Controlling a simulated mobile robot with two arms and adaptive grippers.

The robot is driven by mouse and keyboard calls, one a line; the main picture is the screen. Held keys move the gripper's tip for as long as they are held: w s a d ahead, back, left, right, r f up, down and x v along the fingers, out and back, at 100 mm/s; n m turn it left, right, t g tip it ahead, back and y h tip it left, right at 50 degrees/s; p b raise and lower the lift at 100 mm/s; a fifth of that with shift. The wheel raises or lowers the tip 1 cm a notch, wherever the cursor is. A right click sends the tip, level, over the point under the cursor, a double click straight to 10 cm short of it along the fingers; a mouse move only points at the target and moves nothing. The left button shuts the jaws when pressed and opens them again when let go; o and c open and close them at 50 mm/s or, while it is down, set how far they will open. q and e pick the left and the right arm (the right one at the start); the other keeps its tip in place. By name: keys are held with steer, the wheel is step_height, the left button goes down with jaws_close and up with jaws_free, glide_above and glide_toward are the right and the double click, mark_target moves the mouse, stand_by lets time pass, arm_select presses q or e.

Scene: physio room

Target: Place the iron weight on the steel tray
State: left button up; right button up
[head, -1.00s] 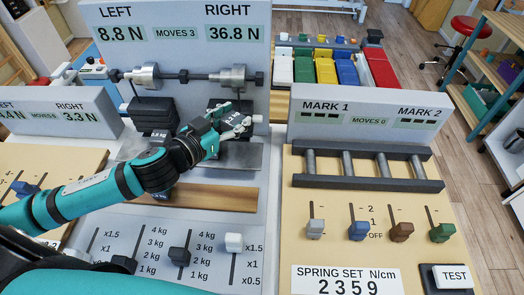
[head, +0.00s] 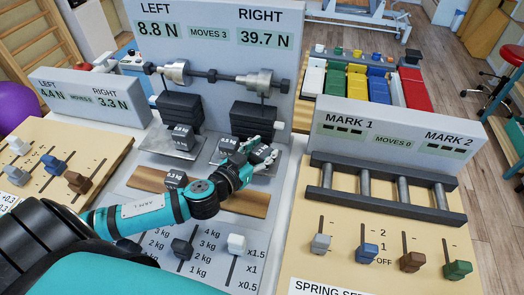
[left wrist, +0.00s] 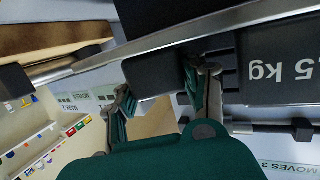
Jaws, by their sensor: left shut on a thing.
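My left gripper (head: 262,152) is over the right steel tray (head: 215,160) and shut on a small dark iron weight (head: 258,156). The fingers hide much of it. In the left wrist view a dark block (left wrist: 148,78) shows between the fingertips, close to a metal edge; I cannot tell whether it rests on the tray. Another small weight (head: 229,146) stands on the right tray beside the gripper. The left steel tray (head: 160,146) bears one small weight (head: 182,138). One more weight (head: 175,180) is on the wooden strip (head: 240,201). My right gripper is not in view.
Black block stacks (head: 253,118) rise behind the trays, under a horizontal bar (head: 225,77). The upright display panel (head: 208,15) reads 8.8 N left and 39.7 N right. Sliders (head: 183,248) stand in front. A spring panel (head: 390,135) is close on the right.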

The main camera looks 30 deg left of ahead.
arm_select(q)
steer(key=shift+r, duration=0.1)
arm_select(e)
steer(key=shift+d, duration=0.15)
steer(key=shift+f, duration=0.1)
arm_select(q)
steer(key=shift+f, duration=0.25)
steer(key=o, duration=1)
steer(key=shift+r, duration=0.3)
steer(key=shift+s+f, duration=0.1)
steer(key=shift+s, duration=0.15)
steer(key=b+v, duration=0.2)
steer(key=v, duration=0.8)
steer(key=shift+s+a, duration=0.1)
steer(key=shift+s, duration=0.6)
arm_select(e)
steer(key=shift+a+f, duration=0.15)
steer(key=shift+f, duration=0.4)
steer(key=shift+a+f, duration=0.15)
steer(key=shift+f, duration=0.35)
